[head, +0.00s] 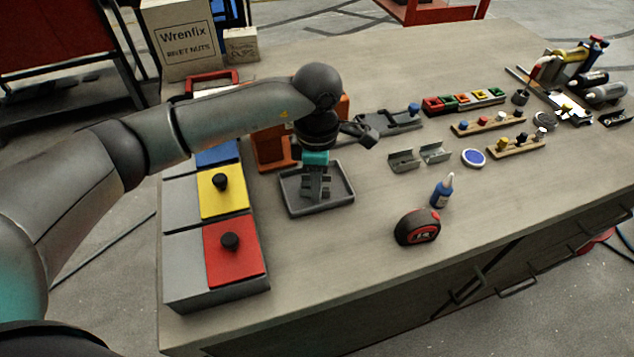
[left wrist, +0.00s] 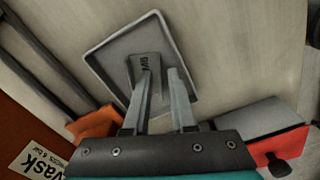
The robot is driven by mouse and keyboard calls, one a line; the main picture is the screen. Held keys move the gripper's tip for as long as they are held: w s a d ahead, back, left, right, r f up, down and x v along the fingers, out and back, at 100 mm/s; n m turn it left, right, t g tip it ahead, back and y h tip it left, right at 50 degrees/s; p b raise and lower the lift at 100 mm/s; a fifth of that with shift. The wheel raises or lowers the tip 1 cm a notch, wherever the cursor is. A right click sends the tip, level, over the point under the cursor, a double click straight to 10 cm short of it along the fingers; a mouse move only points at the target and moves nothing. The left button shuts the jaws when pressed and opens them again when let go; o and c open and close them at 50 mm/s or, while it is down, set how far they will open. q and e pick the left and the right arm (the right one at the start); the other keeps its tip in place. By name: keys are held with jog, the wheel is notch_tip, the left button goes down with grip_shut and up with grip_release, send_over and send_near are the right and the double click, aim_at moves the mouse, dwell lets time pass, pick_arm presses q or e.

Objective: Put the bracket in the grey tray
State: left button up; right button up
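The grey tray (head: 290,199) lies on the workbench beside the lidded boxes; it also shows in the left wrist view (left wrist: 101,68). A grey bracket (left wrist: 140,64) with dark lettering is inside the tray's outline in the left wrist view. My left gripper (head: 317,194) points down over the tray. In the left wrist view its two fingers (left wrist: 161,72) are apart, with the left finger overlapping the bracket. I cannot tell whether that finger touches it. The gripper partly hides the bracket. My right gripper is not in view.
Boxes with blue, yellow (head: 222,203) and red (head: 233,262) lids stand left of the tray. The bench's front middle is clear.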

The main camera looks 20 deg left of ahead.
pick_arm(q)
jog(key=shift+o, duration=0.4)
jog(key=shift+r, duration=0.25)
notch_tip(320, 180, up, 12)
jog(key=shift+p, duration=0.45)
jog(key=shift+f, duration=0.1)
dwell(0.6)
